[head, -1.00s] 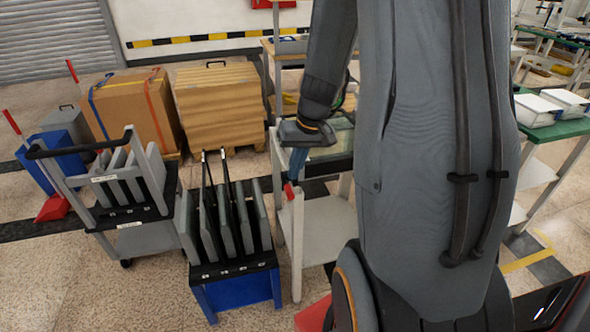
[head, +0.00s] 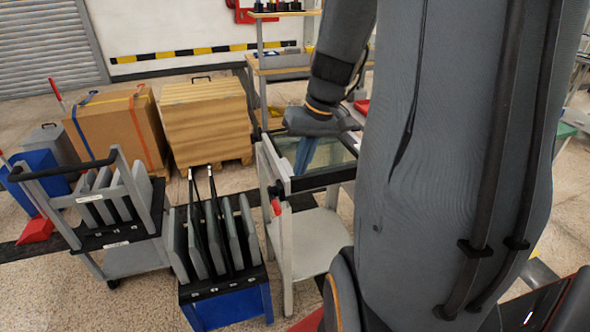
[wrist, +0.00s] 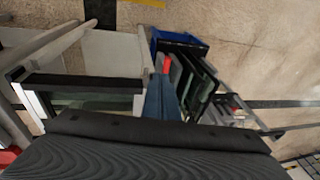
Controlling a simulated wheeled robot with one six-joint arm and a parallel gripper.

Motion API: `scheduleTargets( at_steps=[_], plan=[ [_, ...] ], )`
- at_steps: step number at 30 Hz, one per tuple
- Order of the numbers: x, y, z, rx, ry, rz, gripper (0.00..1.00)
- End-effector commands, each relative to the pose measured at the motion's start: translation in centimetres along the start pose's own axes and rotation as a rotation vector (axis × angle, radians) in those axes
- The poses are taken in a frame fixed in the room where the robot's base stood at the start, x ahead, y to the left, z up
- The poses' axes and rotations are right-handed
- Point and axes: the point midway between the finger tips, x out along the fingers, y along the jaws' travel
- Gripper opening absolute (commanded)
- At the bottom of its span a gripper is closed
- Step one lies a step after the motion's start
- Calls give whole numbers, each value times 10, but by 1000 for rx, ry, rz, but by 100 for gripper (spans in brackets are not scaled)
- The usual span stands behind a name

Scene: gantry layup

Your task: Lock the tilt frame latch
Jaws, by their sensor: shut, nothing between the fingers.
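The tilt frame (head: 322,180) is a dark-edged frame with a glass pane, on a pale grey wheeled stand. A red latch handle (head: 276,207) is at its near left post. It also shows in the wrist view (wrist: 166,64), just beyond the blue fingertips. My gripper (head: 301,168) has blue fingers, shut and empty, pointing down. In the head view the fingers overlap the glass, above and right of the red handle. I see no clear contact with the handle. In the wrist view the fingers (wrist: 162,98) point toward it. Whether the latch is locked cannot be told.
A blue-based rack (head: 232,305) of grey panels stands left of the frame's stand. A grey cart (head: 135,258) with panels is farther left. A wooden crate (head: 205,120) and a cardboard box (head: 115,130) stand behind. My arm hides the right side.

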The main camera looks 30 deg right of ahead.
Motion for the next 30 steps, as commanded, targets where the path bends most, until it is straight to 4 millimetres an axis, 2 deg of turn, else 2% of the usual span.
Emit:
scheduleTargets(
  at_steps=[7, 26, 30],
  plan=[
    [-12, 1, 7, 0, 0, 1, 0],
    [-12, 0, 7, 0, -1, 0, 0],
    [-1, -22, 19, -34, -33, 17, 0]
  ],
)
